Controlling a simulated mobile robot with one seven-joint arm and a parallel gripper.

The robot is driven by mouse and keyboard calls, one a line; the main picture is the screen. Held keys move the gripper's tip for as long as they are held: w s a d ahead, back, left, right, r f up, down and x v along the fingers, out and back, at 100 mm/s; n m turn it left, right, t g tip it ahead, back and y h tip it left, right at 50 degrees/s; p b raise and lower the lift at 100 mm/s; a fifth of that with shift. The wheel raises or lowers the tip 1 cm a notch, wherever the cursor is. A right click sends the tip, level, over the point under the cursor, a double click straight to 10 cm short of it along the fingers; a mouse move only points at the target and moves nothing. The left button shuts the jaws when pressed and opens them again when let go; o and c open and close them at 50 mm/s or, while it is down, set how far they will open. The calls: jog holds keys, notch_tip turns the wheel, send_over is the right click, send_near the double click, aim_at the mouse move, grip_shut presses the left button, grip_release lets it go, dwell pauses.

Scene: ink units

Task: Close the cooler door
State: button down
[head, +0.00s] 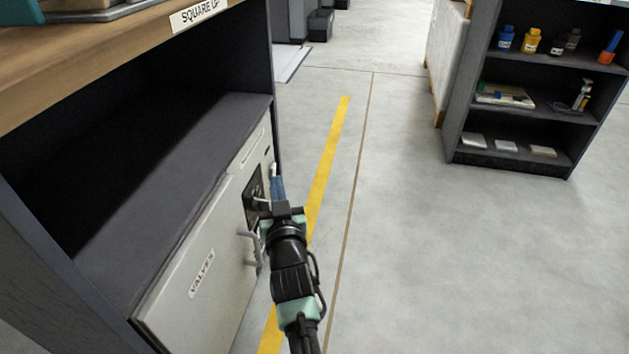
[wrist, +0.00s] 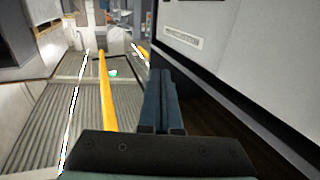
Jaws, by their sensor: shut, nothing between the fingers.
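A pale door labelled VALVES (head: 205,265) with a grey bar handle (head: 251,250) is on the front of the unit at left in the head view. A pale panel strip (head: 247,150) and a dark recess (head: 254,185) show beyond it. No label reads "cooler", and I cannot tell which panel is the cooler door or how far it is open. My gripper (head: 277,186) is shut and empty, beside the unit's front past the handle. In the wrist view, its blue fingers (wrist: 161,100) lie together, left of a pale labelled panel (wrist: 245,60) with a dark gap below.
A wooden counter (head: 75,68) with a SQUARE sign tops the unit, above an empty dark shelf (head: 160,165). A dark shelf rack (head: 512,165) with bottles stands at right. Open grey floor (head: 420,260) lies between, with a yellow line (head: 327,165).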

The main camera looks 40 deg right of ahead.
jog(key=s+d+p, duration=0.4)
jog(key=s, duration=0.1)
jog(key=shift+d, duration=0.15)
dwell(0.3)
jog(key=shift+f, duration=0.1)
